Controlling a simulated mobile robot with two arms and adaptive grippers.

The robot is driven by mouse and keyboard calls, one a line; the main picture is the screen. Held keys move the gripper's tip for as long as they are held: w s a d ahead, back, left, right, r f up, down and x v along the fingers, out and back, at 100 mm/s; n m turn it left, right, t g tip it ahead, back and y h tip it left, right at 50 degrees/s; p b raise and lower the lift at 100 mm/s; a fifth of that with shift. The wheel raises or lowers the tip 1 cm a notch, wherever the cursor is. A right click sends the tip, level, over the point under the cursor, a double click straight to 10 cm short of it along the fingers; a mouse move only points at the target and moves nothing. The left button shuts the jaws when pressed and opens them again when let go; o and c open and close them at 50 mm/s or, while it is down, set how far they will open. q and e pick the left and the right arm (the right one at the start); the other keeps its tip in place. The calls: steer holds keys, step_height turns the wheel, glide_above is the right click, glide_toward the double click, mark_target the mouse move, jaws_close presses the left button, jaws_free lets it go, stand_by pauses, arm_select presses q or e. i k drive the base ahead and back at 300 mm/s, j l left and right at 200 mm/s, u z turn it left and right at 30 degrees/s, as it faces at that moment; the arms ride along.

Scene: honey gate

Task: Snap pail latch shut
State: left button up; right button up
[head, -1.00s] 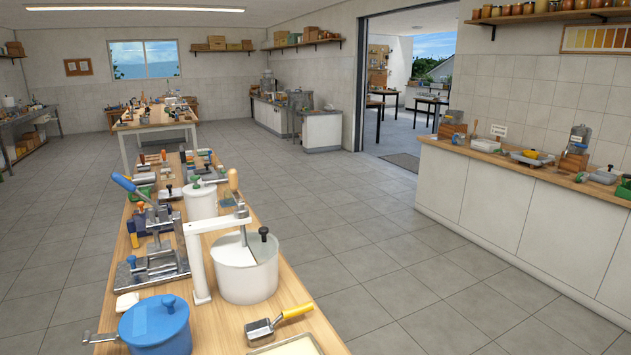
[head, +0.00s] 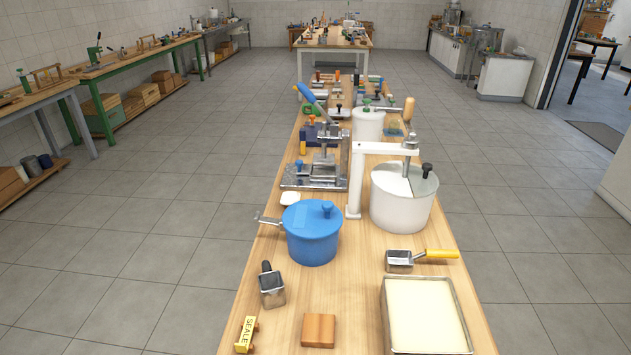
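A blue lidded pail (head: 312,245) with a blue knob stands on the wooden bench in the head view. A grey metal lever (head: 268,220) sticks out from its left side, near the rim. It may be the latch, but I cannot tell for sure. A larger white pail (head: 400,208) stands behind it to the right, under a white bracket (head: 357,185) with a metal shaft. Another white lidded pail (head: 367,125) stands further back. Neither of my grippers is in view.
On the wooden bench (head: 220,335) are a scoop with a yellow handle (head: 399,260), a dark-handled metal scoop (head: 272,292), a cream-filled tray (head: 425,312), a wooden block (head: 318,330) and a yellow sealed marker (head: 246,335). A metal press (head: 318,172) stands behind. The floor left is clear.

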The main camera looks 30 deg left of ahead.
mark_target(258, 218)
steer(key=j+u, duration=0.1)
steer(key=u, duration=1.6)
steer(key=i+j+u, duration=0.3)
steer(key=j, duration=0.2)
steer(key=i+j+u, duration=0.1)
steer(key=j+u, duration=0.2)
steer(key=j, duration=0.15)
steer(key=i+j+u, duration=0.3)
steer(key=i+j+z, duration=0.45)
steer(key=i, duration=0.25)
steer(key=i+z, duration=0.2)
steer(key=z, duration=0.25)
steer(key=i+l+z, duration=0.1)
steer(key=z, duration=0.35)
steer(key=i+j+z, duration=0.1)
steer(key=i+z, duration=0.15)
steer(key=z, duration=0.2)
steer(key=i+j+z, duration=0.1)
steer(key=z, duration=0.35)
steer(key=i+j, duration=0.05)
